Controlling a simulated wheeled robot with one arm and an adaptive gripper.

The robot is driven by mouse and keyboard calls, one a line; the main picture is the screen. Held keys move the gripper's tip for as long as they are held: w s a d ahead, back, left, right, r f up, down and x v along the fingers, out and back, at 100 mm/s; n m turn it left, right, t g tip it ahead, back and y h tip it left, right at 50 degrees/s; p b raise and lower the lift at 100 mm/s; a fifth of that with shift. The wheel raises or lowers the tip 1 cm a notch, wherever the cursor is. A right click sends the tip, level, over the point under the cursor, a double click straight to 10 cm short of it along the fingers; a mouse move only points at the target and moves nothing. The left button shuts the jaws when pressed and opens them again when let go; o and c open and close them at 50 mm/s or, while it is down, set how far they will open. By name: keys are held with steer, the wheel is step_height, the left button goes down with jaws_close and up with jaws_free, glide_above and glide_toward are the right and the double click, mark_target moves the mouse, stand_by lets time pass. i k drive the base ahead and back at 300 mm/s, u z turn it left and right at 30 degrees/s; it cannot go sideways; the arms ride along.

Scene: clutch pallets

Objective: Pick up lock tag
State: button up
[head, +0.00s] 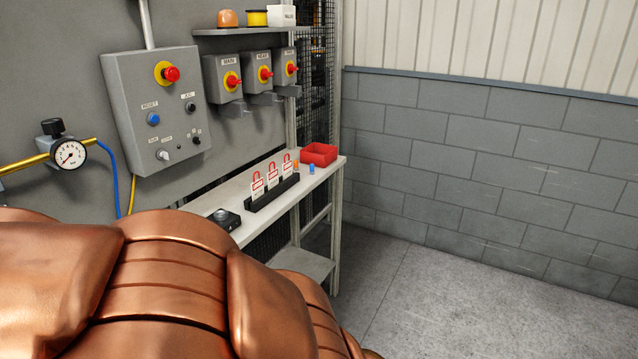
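Several white lock tags with red markings stand upright in a row in a black rack on a narrow light bench (326,168). The front tag (258,188) is at the left of the row, the middle tag (272,179) behind it, and the back tag (287,168) at the right. The black rack (270,198) holds their lower edges. A large copper-coloured part of my own body fills the lower left and hides the near end of the bench. My gripper is not in view.
A black device (226,219) lies nearer. A grey control box (155,110) and switches (232,78) are on the wall. Open floor (450,300) lies right.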

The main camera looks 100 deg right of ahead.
mark_target(272, 178)
steer(key=z, duration=3.35)
steer(key=k, duration=0.45)
steer(key=z, duration=0.8)
steer(key=i, duration=0.8)
steer(key=u, duration=1.6)
steer(key=i, duration=0.3)
steer(key=u, duration=0.05)
